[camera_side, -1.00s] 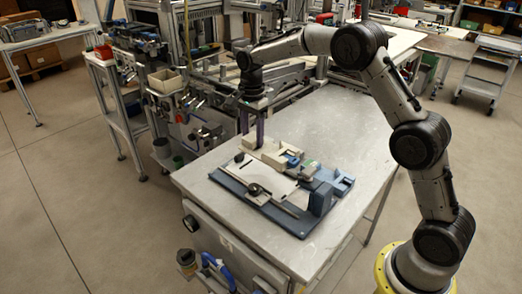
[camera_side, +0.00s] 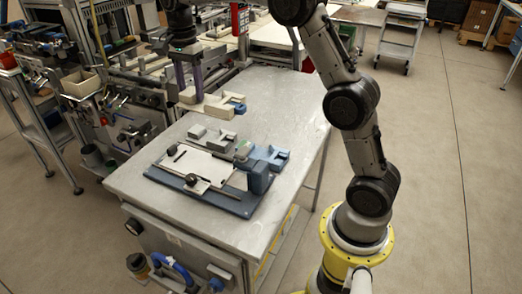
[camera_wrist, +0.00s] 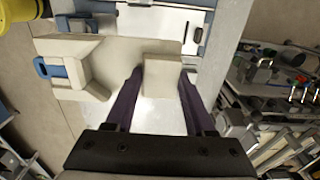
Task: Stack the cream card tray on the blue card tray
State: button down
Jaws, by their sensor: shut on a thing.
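My gripper (camera_side: 188,100) points down in the side view, its dark purple fingers shut on the raised block of the cream card tray (camera_side: 216,106). The tray seems held above the table, behind the fixture; its exact height is hard to tell. In the wrist view the cream tray (camera_wrist: 115,55) lies across the picture, its block (camera_wrist: 162,75) between the fingers (camera_wrist: 156,80). A small blue piece (camera_wrist: 48,68) shows in its notched end. The blue card tray (camera_side: 275,155) shows a notched end at the fixture's back right, partly hidden by nearby parts.
A dark blue base plate (camera_side: 205,195) lies on the metal table (camera_side: 135,178), with a white sheet (camera_side: 197,165), a black knob and an upright blue block (camera_side: 259,179). Grey blocks (camera_side: 215,139) stand behind the sheet. The table's right side is clear. Machinery stands along the left.

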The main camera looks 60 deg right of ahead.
jog(key=s+d, duration=0.1)
jog(key=s, duration=0.2)
jog(key=s+d, duration=0.1)
jog(key=s, duration=0.3)
jog(key=s+d+r, duration=0.1)
jog(key=s+d, duration=0.1)
jog(key=s, duration=0.1)
jog(key=shift+s+d, duration=0.1)
jog(key=shift+s, duration=0.3)
jog(key=s+f, duration=0.2)
jog(key=s, duration=0.9)
notch_tip(320, 180, down, 5)
jog(key=w+d+f, duration=0.2)
jog(key=w+f, duration=0.1)
jog(key=w, duration=0.1)
jog(key=w+d+f, duration=0.2)
jog(key=w+f, duration=0.1)
jog(key=w, duration=0.1)
jog(key=w+d+f, duration=0.2)
jog(key=w+f, duration=0.1)
jog(key=w, duration=0.1)
jog(key=shift+d, duration=0.1)
jog(key=shift+w+d+f, duration=0.2)
jog(key=shift+w+f, duration=0.2)
jog(key=shift+f, duration=1.75)
